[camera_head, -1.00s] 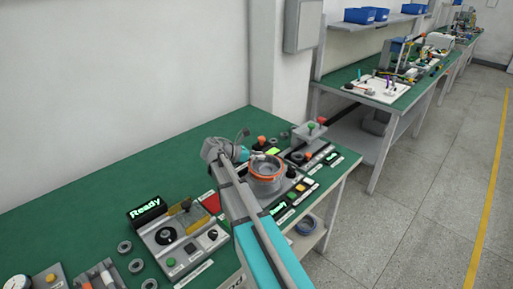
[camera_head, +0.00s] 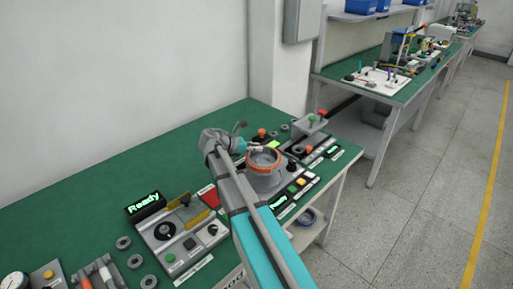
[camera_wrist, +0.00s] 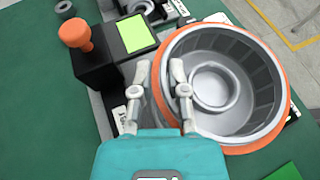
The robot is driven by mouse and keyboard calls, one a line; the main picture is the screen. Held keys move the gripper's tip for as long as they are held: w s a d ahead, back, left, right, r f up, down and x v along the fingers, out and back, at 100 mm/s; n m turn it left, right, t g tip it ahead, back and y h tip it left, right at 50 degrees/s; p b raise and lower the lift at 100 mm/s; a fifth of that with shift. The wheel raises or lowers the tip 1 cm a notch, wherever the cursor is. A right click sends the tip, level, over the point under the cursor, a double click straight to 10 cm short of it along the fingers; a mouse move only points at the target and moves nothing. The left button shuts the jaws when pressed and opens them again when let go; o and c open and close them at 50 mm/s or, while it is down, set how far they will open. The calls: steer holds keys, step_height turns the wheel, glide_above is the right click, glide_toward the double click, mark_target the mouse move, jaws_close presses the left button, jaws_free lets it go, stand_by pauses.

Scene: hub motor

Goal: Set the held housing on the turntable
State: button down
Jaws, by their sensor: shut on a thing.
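The housing is a round grey metal ring with ribbed inner walls, a raised centre ring and an orange outer rim. It shows at the right of the wrist view (camera_wrist: 235,118) and at the bench's right part in the head view (camera_head: 264,159). My gripper (camera_wrist: 160,75) is shut on the housing's left wall, with one finger inside the ring and one outside. In the head view my gripper (camera_head: 251,148) reaches it from the left. A grey round base shows under the housing; the turntable is otherwise hidden, and I cannot tell whether they touch.
A black box with an orange knob (camera_wrist: 75,34) and a green screen (camera_wrist: 137,33) stand close to the gripper's left. A control station with a lit Ready display (camera_head: 145,203) sits at left. Further stations stand behind. Green bench top is bare along the wall.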

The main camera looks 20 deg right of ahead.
mark_target(256, 155)
steer(key=shift+f+b, duration=2.05)
steer(key=shift+f, duration=0.1)
steer(key=shift+f, duration=0.2)
stand_by(1.1)
steer(key=shift+s, duration=0.1)
steer(key=c, duration=0.6)
jaws_free()
steer(key=shift+o, duration=0.2)
steer(key=o, duration=0.4)
steer(key=shift+r+p, duration=3.35)
steer(key=shift+r, duration=0.15)
